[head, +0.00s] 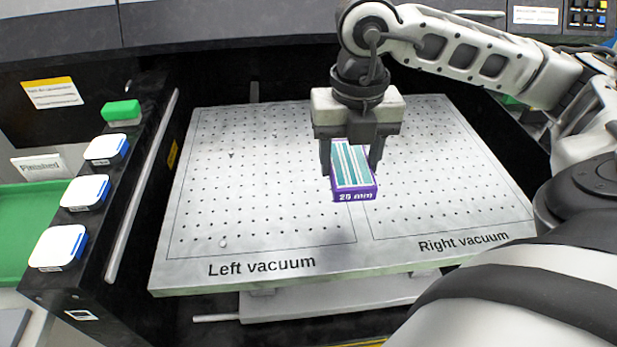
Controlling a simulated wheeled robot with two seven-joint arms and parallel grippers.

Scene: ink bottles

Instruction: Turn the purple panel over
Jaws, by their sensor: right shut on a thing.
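The purple panel (354,190) is a small block with purple edges, marked "20 mm" on its front edge. Its upper face shows teal and white stripes. My right gripper (350,166) points down over the middle of the perforated plate (270,215), with one finger on each side of the panel. It is shut on the panel. I cannot tell whether the panel touches the plate or is held just above it. My left gripper is not in view.
The plate is marked "Left vacuum" and "Right vacuum" and is otherwise nearly bare. Several white-topped blue blocks (84,192) and a green block (122,112) stand on the black ledge at left. A green tray (30,225) lies at far left. Dark walls border the plate.

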